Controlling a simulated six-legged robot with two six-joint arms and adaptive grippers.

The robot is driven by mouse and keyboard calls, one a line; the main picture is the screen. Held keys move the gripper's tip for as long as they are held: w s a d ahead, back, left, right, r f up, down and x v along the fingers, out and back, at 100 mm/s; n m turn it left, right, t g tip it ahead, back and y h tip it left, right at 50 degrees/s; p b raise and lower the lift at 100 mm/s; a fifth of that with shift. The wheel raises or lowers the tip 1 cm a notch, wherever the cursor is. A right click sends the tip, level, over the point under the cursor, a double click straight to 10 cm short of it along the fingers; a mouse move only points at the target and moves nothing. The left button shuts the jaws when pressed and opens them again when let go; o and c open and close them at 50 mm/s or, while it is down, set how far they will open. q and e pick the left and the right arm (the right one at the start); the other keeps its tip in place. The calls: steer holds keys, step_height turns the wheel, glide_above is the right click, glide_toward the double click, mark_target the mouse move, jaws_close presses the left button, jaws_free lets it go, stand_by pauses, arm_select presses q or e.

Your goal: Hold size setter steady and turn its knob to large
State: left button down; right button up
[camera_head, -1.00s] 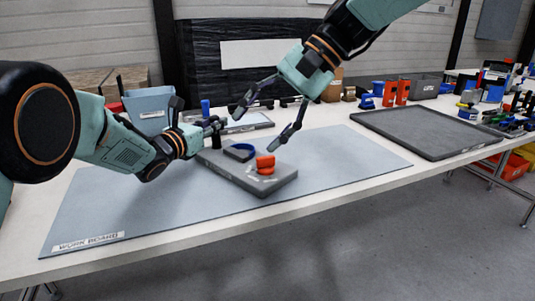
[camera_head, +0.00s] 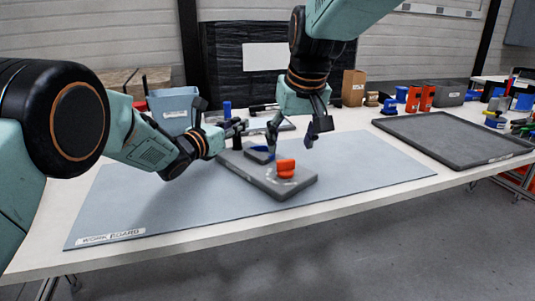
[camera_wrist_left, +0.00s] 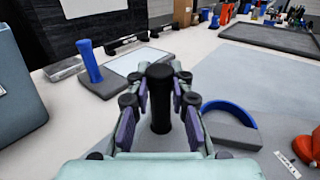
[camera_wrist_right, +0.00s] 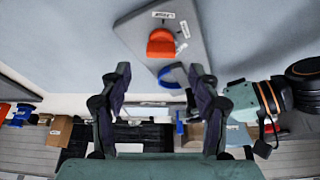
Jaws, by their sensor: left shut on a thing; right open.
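The size setter is a grey slab (camera_head: 262,182) on the work mat, with an orange knob (camera_head: 286,168) near its front end and a blue arc behind the knob. In the right wrist view, the slab (camera_wrist_right: 197,45) has small white labels beside the orange knob (camera_wrist_right: 161,44). My left gripper (camera_head: 240,128) is shut on the slab's upright black post (camera_wrist_left: 160,105). My right gripper (camera_head: 291,138) is open and empty, fingers pointing down above and behind the knob, apart from it.
The blue-grey work mat (camera_head: 150,205) has free room left and right of the slab. A dark empty tray (camera_head: 455,140) lies at the right. A blue-grey bin (camera_head: 174,108) and a blue post (camera_wrist_left: 90,62) stand behind the left gripper.

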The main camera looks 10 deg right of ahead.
mark_target(286, 160)
steer(key=shift+x, duration=2.7)
steer(key=c, duration=1.2)
